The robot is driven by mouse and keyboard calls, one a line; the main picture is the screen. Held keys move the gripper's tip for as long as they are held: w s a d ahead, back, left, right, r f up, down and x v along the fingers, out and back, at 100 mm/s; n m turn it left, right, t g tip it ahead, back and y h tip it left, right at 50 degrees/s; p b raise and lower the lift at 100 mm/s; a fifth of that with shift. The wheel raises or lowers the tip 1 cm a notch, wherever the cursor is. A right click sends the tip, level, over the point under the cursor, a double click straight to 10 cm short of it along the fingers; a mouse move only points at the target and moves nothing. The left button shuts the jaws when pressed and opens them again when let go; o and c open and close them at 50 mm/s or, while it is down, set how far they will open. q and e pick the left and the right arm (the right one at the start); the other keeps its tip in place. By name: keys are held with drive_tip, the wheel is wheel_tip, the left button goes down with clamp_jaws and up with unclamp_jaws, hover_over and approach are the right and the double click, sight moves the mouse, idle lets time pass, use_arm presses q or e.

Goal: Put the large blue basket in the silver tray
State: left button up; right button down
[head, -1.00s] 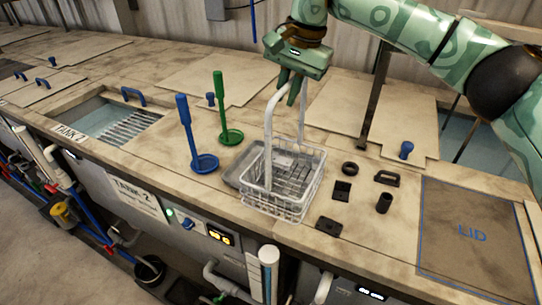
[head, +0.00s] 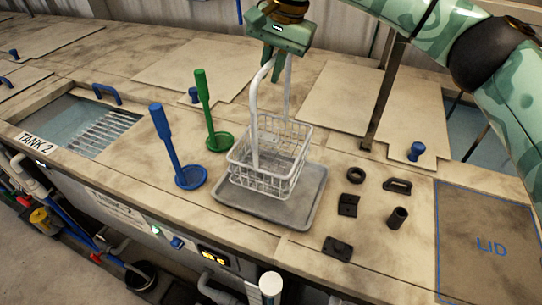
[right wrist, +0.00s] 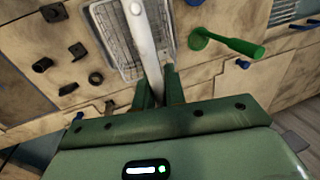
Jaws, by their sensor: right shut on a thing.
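A white wire basket (head: 268,160) with a tall white handle (head: 254,115) is at the middle of the head view. My right gripper (head: 273,76) is shut on the top of the handle; the handle also shows between its fingers in the right wrist view (right wrist: 143,45). The basket hangs upright over the silver tray (head: 285,213), toward its back left part. I cannot tell whether its bottom touches the tray. No blue basket shows. My left gripper is out of view.
A blue dipper (head: 190,177) and a green dipper (head: 219,142) stand left of the tray. Small black parts, including a ring (head: 355,175) and a block (head: 338,248), lie to the right. Tank 2 (head: 70,130) is open at left; the LID panel (head: 485,243) is at right.

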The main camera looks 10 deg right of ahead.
drive_tip(key=s+d+p+x, duration=0.1)
drive_tip(key=x, duration=0.7)
drive_tip(key=shift+d+f, duration=0.25)
drive_tip(key=shift+f, duration=0.25)
drive_tip(key=c, duration=1.5)
unclamp_jaws()
drive_tip(key=shift+s, duration=0.1)
drive_tip(key=shift+o, duration=0.2)
drive_tip(key=b+v, duration=0.1)
drive_tip(key=v, duration=1.1)
